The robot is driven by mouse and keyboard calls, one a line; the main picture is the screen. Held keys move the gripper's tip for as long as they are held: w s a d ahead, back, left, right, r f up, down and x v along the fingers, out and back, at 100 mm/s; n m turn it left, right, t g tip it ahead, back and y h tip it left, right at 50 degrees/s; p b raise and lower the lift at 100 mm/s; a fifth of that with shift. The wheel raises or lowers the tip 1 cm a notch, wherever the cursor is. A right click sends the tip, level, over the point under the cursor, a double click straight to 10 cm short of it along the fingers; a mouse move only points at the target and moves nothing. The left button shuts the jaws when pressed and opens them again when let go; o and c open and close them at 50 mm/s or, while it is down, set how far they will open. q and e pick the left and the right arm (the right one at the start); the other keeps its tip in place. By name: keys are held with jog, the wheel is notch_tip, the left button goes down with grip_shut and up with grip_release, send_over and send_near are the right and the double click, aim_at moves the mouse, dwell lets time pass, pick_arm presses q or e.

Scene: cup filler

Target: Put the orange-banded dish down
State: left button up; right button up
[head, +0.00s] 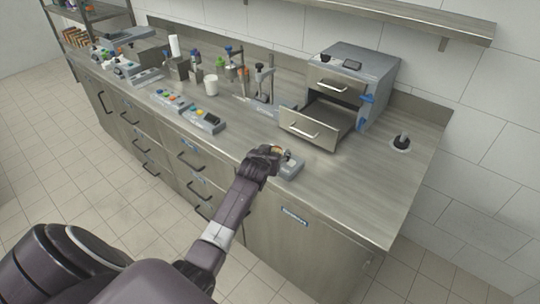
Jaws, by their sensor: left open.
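My left gripper (268,155) is over the front edge of the steel counter, and its jaws are open. A small orange-and-pale patch beside the fingers looks like the orange-banded dish (278,149). The gripper hides most of it, and I cannot tell whether the fingers touch it. A small grey device (290,169) with a raised part on top sits just right of the fingers, near the counter's front edge. I cannot tell whether the dish rests on the device or the counter. My right gripper is not in view.
A grey metal box (362,72) with an open lower drawer (311,131) stands behind the gripper. Button panels (204,121), a white cup (211,85) and a stand (264,85) are to the left. The counter's right front (365,195) is clear.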

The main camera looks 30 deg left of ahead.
pick_arm(q)
jog(key=v, duration=1.1)
jog(key=shift+s+b, duration=0.35)
jog(key=shift+s, duration=0.05)
jog(key=shift+d, duration=0.15)
dwell(0.4)
jog(key=shift+c, duration=0.4)
